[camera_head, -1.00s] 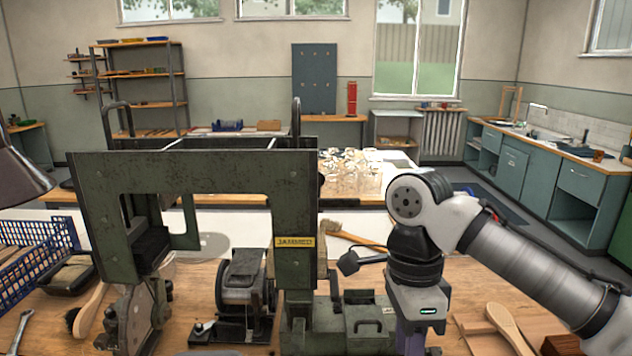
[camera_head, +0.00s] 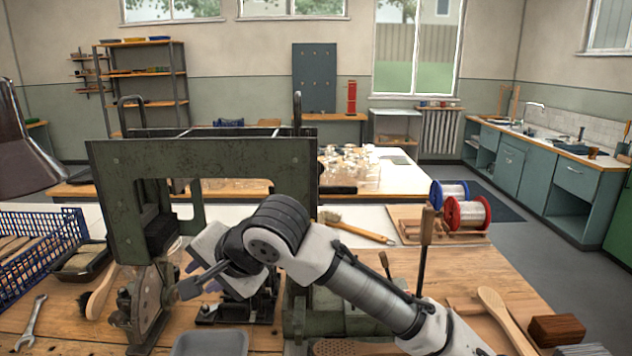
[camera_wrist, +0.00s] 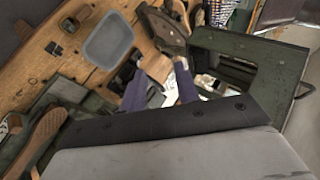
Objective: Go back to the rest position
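My gripper (camera_head: 200,275) is in front of the green machine frame, over the workbench, with my arm reaching in from the lower right. In the head view my wrist and arm cover much of it. In the wrist view the two purple fingers of my gripper (camera_wrist: 160,90) stand apart. A wooden patch shows between them; I cannot tell whether it is a separate piece or something behind. I see nothing clearly held. The dark green machine frame (camera_head: 200,153) stands upright on the bench, and my arm hides its lower right part.
A grey tray (camera_head: 210,343) lies at the front edge. A blue basket (camera_head: 60,245) and a lamp (camera_head: 25,150) are at left. A red spool (camera_head: 467,212) and a blue spool (camera_head: 449,192) stand back right. A wooden paddle (camera_head: 508,320) and an upright-handled tool (camera_head: 427,240) are near my arm.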

